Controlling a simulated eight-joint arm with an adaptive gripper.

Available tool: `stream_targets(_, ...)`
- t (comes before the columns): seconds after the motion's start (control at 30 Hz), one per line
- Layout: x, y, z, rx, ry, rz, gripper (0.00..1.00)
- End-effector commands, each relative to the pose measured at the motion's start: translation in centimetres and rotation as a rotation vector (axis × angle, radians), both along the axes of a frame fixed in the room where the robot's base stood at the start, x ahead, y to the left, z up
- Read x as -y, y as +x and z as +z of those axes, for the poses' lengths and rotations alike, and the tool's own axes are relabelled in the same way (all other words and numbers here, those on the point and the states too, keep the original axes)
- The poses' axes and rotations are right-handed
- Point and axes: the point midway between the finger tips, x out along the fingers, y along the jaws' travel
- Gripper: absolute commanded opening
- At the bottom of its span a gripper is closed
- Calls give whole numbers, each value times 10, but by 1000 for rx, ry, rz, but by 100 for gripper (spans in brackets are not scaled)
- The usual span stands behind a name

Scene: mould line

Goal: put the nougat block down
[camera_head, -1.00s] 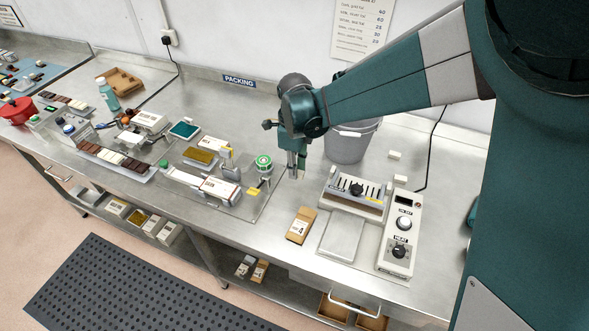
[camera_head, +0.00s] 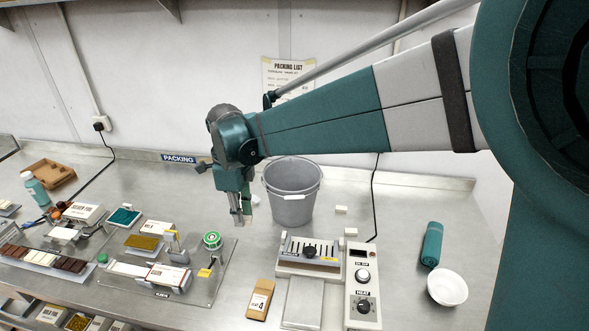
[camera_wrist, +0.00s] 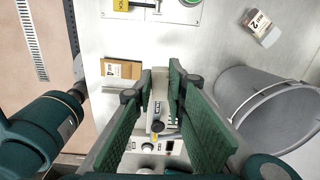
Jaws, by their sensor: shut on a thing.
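My gripper (camera_head: 241,218) hangs above the bench, in front of and left of the grey bucket. A small pale piece (camera_head: 248,206) shows at its fingers; I take this to be the nougat block, largely hidden by them.
The grey bucket (camera_head: 291,192) stands close by on the right. A brown box marked 4 (camera_head: 260,300) and the heat sealer (camera_head: 310,250) are nearer the front.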

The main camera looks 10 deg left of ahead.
Motion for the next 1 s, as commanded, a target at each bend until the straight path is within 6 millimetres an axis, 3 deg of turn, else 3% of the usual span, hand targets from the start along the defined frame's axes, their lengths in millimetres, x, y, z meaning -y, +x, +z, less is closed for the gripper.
stream_targets(0.07, 0, 0, 18, 0, 0, 0, 8)
stream_targets(0.4, 0, 0, 68, 0, 0, 0, 8)
stream_targets(0.77, 2, 41, 69, 0, 0, 192, 8)
stream_targets(1.0, 8, 84, 72, 0, 1, 399, 8)
